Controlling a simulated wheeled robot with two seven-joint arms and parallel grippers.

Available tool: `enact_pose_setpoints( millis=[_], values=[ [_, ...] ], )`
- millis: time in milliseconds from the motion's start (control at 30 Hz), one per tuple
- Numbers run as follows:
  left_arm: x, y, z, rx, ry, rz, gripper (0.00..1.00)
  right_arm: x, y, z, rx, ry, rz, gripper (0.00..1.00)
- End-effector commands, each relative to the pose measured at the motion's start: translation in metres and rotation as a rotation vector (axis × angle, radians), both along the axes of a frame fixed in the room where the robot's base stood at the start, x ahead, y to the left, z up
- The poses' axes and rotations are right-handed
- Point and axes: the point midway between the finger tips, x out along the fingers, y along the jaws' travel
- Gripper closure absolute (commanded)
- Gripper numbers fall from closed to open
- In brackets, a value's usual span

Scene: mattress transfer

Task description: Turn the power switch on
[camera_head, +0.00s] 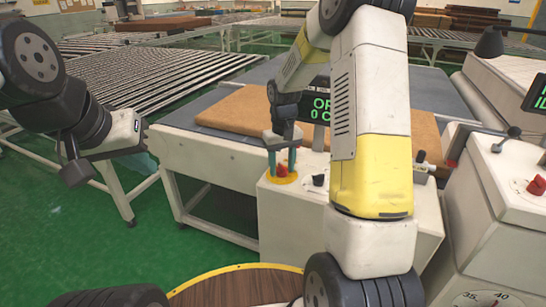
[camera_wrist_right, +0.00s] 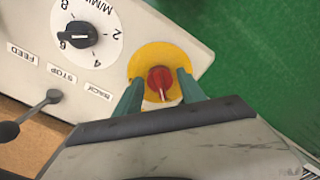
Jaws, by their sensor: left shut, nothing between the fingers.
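The power switch is a red knob (camera_wrist_right: 160,77) on a round yellow plate (camera_wrist_right: 150,58); its white mark points toward my gripper's palm in the wrist view. It also shows in the head view (camera_head: 282,171) on the white control box. My right gripper (camera_wrist_right: 160,90) points down over the switch, one teal finger on each side of the knob. The fingers are open, with small gaps seeming to remain beside the knob. In the head view the right gripper (camera_head: 281,165) stands above the plate. My left gripper (camera_head: 149,162) is at the left, shut and empty, away from the switch.
A black speed dial (camera_wrist_right: 80,35) and labels FEED, STOP and BACK sit beside the switch. A black lever (camera_wrist_right: 40,104) is near them. A brown mattress (camera_head: 235,108) lies on the table behind. A second white machine (camera_head: 500,170) stands at right.

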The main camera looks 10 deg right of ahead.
Motion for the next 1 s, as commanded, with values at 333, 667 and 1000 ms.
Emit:
enact_pose_setpoints(
  millis=[333,667,1000],
  values=[
    [0.0,0.0,0.0,0.0,0.0,0.0,1.0,0.0002,0.0001,0.0005,0.0,-0.001,-0.001,1.0],
    [0.0,0.0,0.0,0.0,0.0,0.0,1.0,0.0004,0.0,0.0008,-0.001,-0.001,-0.093,1.0],
    [0.0,0.0,0.0,0.0,0.0,0.0,1.0,0.0006,-0.0002,0.0011,-0.001,-0.002,-0.373,1.0]
  ],
)
